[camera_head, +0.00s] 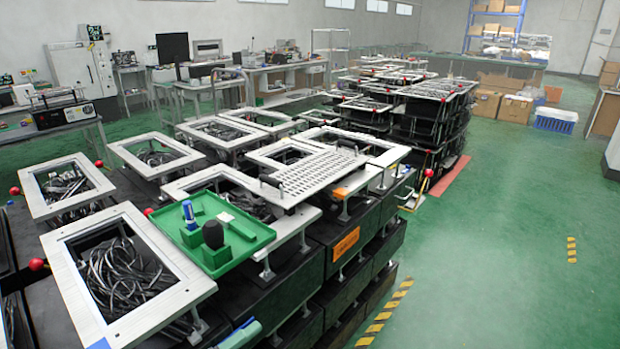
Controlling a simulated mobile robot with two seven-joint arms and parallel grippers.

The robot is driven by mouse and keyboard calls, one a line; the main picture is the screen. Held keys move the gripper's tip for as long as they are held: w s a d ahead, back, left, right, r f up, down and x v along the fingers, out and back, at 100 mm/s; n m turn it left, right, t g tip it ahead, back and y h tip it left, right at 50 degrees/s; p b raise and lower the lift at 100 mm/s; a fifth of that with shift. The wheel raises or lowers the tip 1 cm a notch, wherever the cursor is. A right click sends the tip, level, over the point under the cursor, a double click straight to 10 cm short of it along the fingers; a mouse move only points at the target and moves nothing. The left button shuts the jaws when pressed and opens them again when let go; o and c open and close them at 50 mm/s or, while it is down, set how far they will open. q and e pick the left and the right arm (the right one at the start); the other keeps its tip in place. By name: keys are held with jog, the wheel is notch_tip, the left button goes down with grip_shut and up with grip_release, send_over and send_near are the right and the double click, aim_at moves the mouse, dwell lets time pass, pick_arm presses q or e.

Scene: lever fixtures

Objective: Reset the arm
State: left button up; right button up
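Several lever fixtures with red ball knobs show in the head view. One red knob (36,264) is at the left edge beside the nearest white frame (62,262). Another red knob (14,191) is farther back at the left, and a third red knob (429,173) stands on a lever at the right end of the frames. A small red knob (148,211) shows behind the near frame. The lever shafts are mostly hidden or too small to read. Neither of my grippers is in view.
A green tray (262,236) with a blue bottle and a dark rounded object sits on the frames. Black cables fill several frame openings. A perforated white plate (318,178) lies behind the tray. The green floor (490,260) at the right is open, with yellow-black stripes.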

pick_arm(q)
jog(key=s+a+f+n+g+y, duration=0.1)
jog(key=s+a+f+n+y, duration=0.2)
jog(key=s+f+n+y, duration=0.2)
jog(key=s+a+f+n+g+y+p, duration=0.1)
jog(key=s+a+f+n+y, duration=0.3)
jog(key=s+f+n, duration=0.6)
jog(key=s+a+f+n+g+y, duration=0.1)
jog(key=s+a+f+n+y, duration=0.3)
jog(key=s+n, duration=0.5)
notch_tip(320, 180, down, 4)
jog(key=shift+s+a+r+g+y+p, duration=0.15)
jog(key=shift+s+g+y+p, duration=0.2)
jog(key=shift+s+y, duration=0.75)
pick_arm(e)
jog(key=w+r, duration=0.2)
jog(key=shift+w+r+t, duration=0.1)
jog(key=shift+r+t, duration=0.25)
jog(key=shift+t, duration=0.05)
